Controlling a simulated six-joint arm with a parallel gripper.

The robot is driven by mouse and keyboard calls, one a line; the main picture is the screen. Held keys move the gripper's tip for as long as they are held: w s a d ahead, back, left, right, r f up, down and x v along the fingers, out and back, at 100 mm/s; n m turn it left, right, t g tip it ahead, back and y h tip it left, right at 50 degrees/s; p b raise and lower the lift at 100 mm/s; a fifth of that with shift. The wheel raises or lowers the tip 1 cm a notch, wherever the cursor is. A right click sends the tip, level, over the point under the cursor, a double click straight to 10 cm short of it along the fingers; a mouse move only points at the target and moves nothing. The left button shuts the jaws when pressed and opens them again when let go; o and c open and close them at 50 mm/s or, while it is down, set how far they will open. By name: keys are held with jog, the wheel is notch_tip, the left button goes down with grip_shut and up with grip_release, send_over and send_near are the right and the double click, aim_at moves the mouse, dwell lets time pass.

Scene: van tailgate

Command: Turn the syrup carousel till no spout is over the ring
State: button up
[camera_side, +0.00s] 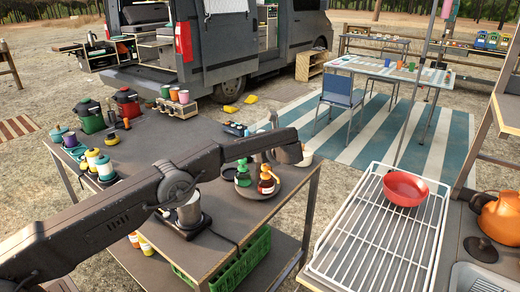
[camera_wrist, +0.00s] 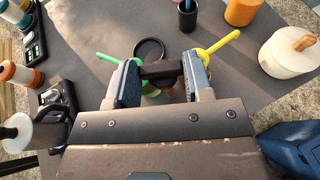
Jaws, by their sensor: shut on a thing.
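The syrup carousel (camera_side: 249,190) is a dark round turntable near the right end of the dark table. It bears a green-topped bottle (camera_side: 242,175) and a red-brown bottle (camera_side: 266,182) with an orange top. In the wrist view a green spout (camera_wrist: 107,57) points up-left and a yellow spout (camera_wrist: 224,42) points up-right. A dark ring (camera_wrist: 149,48) lies between them, and neither visible spout crosses it. My gripper (camera_wrist: 162,72) is shut on a dark bar (camera_wrist: 161,69), seemingly the carousel's handle. My gripper (camera_side: 283,156) and arm hide part of the carousel in the side view.
A cream pot (camera_wrist: 290,52) with a wooden knob stands right of the carousel. An orange cup (camera_wrist: 242,11) and dark cup (camera_wrist: 187,15) stand beyond. A metal pitcher (camera_side: 189,210) stands near my arm. A wire rack (camera_side: 375,235) with a red bowl (camera_side: 405,188) is at right.

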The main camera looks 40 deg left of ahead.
jog(key=o, duration=1.3)
jog(key=v, duration=1.3)
jog(key=shift+s+d+r, duration=0.1)
jog(key=shift+s+d, duration=0.05)
jog(key=shift+d, duration=0.2)
